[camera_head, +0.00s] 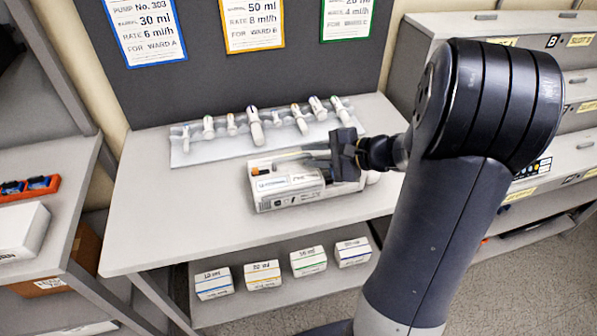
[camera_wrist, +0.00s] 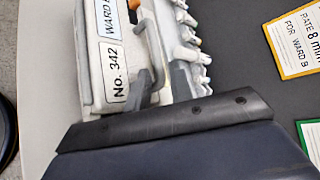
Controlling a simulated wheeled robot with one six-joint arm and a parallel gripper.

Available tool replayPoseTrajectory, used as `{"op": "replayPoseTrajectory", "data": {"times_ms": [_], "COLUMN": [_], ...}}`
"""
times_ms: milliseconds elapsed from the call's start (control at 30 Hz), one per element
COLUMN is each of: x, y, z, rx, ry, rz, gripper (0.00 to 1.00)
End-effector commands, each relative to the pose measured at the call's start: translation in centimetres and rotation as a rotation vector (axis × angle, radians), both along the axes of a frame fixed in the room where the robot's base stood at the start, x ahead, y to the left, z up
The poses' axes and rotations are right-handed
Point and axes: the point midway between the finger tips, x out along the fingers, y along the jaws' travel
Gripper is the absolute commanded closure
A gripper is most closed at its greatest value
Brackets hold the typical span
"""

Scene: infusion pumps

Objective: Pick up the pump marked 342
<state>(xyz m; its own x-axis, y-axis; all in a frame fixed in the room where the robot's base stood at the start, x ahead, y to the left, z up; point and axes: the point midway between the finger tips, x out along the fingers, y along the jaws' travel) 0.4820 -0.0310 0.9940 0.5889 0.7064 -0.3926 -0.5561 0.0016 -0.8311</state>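The pump (camera_head: 288,186) is a white and grey box lying on the table, with an orange spot on its top. In the wrist view the pump (camera_wrist: 90,75) shows the labels "No. 342" and "WARD B". My gripper (camera_head: 335,158) is at the pump's right end, low over it and partly hiding it. In the wrist view a grey finger-like part of my gripper (camera_wrist: 147,84) reaches along the pump's edge beside the number label. The dark gripper bar hides the near end of the pump. I cannot tell whether the fingers touch or grasp it.
A clear tray (camera_head: 190,152) with several syringes lies just behind the pump. The table (camera_head: 145,225) is free at the left. Several small boxes (camera_head: 262,275) stand on the shelf below. Order cards (camera_head: 252,25) hang on the back panel. Lettered shelves (camera_head: 570,60) stand at the right.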

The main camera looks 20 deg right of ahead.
Motion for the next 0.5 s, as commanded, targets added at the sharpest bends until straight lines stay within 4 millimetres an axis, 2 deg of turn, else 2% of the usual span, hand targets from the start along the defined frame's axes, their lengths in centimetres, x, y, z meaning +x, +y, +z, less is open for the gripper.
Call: {"op": "replayPoseTrajectory", "data": {"times_ms": [100,367,500], "x": [0.66,0.82,0.81], "y": [0.82,0.97,0.96], "z": [-0.42,-0.55,-0.54], "rx": [-0.001,-0.001,-0.001], "ry": [0.0,-0.001,-0.001], "rz": [0.002,0.001,0.0], "gripper": [0.78,0.78,0.88]}}
